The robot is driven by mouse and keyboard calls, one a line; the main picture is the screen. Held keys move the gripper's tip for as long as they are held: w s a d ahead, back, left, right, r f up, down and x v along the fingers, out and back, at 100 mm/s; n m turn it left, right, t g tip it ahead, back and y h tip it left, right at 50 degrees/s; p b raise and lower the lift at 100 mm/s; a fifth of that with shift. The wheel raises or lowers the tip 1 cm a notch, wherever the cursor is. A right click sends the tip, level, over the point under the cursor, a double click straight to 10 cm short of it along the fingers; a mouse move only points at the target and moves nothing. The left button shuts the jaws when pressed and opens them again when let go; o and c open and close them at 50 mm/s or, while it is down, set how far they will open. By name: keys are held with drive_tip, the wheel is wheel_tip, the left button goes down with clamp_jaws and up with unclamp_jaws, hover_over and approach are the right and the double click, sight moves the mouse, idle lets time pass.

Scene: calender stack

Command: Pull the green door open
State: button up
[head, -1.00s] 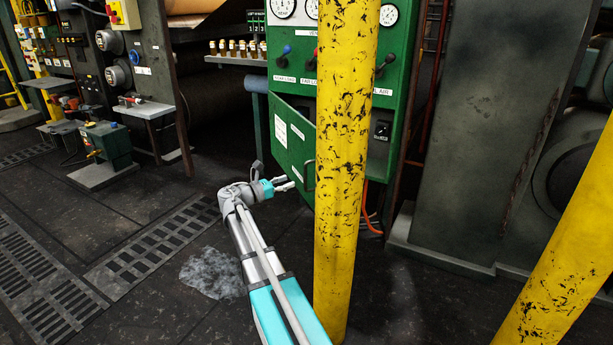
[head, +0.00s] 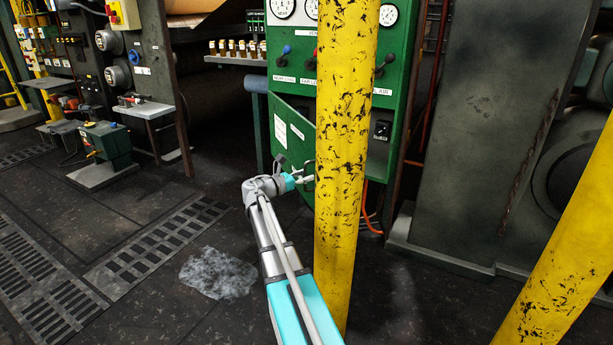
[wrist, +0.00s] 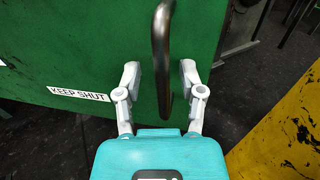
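The green door (head: 287,152) is at the lower front of a green gauge panel in the head view. It stands at an angle to the panel, and its right side is partly behind a yellow post. In the wrist view the door (wrist: 75,45) carries a "KEEP SHUT" label. Its handle (wrist: 161,45) is a dark curved metal bar. My gripper (wrist: 161,76) is open, with one finger on each side of the handle and a gap visible on both sides. In the head view my gripper (head: 306,178) is close to the door's right part.
A scuffed yellow post (head: 343,200) stands right beside my arm and gripper. A second yellow post (head: 560,265) leans at the lower right. An orange hose (head: 365,205) hangs below the panel.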

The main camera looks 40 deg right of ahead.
clamp_jaws()
